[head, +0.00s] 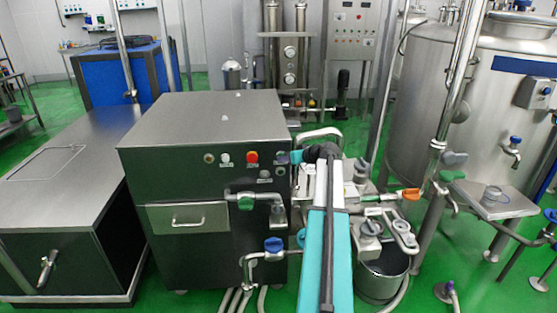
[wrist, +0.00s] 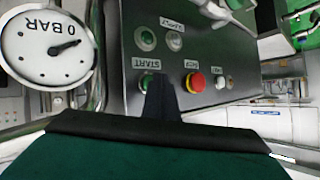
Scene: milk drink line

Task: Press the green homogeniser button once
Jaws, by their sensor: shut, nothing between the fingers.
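The homogeniser (head: 190,125) is a steel cabinet with a dark front panel. In the wrist view, the green button (wrist: 146,80) sits beside an upside-down START label on that panel. My gripper (wrist: 158,78) is shut and empty, with its dark fingers pointing at the panel. The fingertips overlap the right side of the green button in this view. I cannot tell whether they touch it. In the head view my gripper (head: 284,158) is at the right edge of the front panel, and I cannot make out the green button there.
A red button with a yellow ring (wrist: 195,83) and a pale button (wrist: 220,82) are right of the fingers. Another round green light or button (wrist: 146,38) is above. A 0 BAR gauge (wrist: 48,50) is close at left. A pipe with a green valve (head: 246,202) crosses the cabinet's front.

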